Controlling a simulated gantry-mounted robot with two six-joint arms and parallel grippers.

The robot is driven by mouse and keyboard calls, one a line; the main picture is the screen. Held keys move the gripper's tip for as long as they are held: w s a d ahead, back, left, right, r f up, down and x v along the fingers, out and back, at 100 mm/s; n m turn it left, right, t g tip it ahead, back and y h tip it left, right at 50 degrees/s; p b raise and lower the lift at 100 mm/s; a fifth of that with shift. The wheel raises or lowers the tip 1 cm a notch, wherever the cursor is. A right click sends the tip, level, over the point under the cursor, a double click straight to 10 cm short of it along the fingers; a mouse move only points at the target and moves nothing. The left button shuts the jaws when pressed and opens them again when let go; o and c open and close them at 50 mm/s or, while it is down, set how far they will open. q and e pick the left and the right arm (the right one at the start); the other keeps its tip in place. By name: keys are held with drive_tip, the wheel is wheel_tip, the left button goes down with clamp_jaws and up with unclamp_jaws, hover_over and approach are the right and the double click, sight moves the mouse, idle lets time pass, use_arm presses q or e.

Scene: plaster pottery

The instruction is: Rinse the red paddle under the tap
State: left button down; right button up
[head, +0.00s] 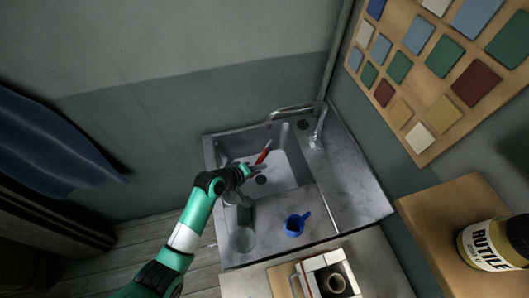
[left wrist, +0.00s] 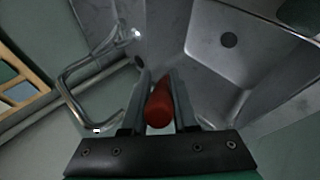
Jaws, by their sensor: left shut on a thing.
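The red paddle (head: 264,152) is in my left gripper (head: 256,168), over the grey sink basin (head: 290,168). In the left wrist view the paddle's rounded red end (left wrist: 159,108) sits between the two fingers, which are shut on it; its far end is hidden. The metal tap (head: 318,130) stands at the back right of the sink, its spout arching left over the basin. In the left wrist view the tap (left wrist: 68,84) curves left of the gripper, and its spout end is close beside the left finger. I cannot see any water running. My right gripper is not in view.
A blue jug (head: 294,226) and a clear glass vessel (head: 243,238) stand on the sink's front ledge. A white box (head: 322,271) lies nearer. A RUTILE jar (head: 488,243) stands on a wooden surface at right. The right drainboard (head: 350,185) is bare.

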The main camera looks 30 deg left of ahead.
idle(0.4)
use_arm(q)
drive_tip(key=shift+w+d, duration=0.2)
drive_tip(key=shift+d, duration=0.3)
drive_tip(key=shift+a, duration=0.1)
drive_tip(key=shift+s+a+p, duration=0.25)
drive_tip(key=shift+a+p, duration=0.1)
drive_tip(key=shift+a, duration=0.15)
drive_tip(key=shift+d, duration=0.15)
